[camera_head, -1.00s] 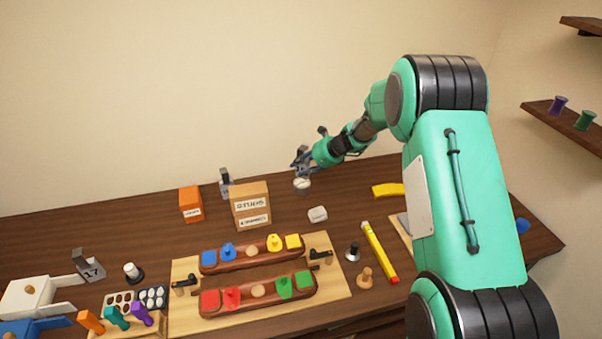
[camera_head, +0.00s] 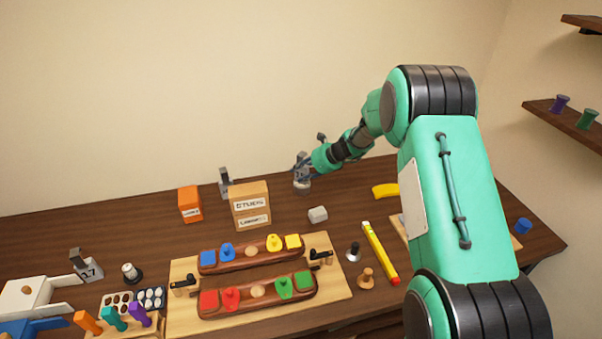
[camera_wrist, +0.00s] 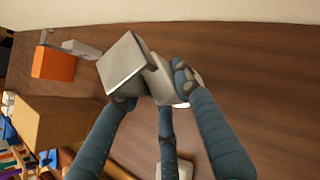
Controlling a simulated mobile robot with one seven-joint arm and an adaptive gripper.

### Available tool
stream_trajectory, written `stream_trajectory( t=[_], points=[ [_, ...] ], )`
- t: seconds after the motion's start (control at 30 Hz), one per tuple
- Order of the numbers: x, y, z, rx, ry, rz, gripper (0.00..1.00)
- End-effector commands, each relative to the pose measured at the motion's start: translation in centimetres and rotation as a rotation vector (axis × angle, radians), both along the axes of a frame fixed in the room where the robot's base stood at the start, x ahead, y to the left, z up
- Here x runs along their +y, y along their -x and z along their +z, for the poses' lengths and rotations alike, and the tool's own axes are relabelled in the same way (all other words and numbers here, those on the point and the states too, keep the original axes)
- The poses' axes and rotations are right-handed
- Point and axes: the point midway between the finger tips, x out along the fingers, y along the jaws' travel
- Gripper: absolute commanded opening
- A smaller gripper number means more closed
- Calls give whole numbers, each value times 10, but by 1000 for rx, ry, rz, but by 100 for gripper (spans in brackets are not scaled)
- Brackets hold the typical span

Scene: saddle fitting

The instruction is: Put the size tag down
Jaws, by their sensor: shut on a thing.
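My gripper (camera_head: 302,176) is at the back of the table, right of the cardboard box. In the wrist view its blue-grey fingers (camera_wrist: 155,92) are shut on a grey, bent, metallic-looking piece, the size tag (camera_wrist: 124,62). Its sloped plate faces the camera, and no number can be read on it. The fingers hide part of the tag. In the head view the tag (camera_head: 303,188) shows small beneath the fingers, close to the tabletop. I cannot tell whether it touches the wood.
A cardboard box (camera_head: 250,205), an orange box (camera_head: 189,203) and another grey tag (camera_head: 225,184) stand to the left. A white block (camera_head: 318,214) lies in front of my gripper, a yellow piece (camera_head: 385,191) to its right. A grey tag marked 17 (camera_head: 88,266) stands far left. Bare wood surrounds the held tag.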

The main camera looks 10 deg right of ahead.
Motion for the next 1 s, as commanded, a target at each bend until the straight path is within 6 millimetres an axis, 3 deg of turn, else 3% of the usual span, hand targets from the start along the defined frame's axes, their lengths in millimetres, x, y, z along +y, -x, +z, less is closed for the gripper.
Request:
stream_trajectory(
  t=[0.17,0.2,0.3,0.67,1.0],
  points=[
    [0,0,-3,0,0,0,4],
    [0,0,-4,0,0,0,36],
    [0,0,-3,0,0,0,51],
    [0,0,-1,0,0,0,51],
    [-14,14,22,-1,1,-1,51]
  ],
)
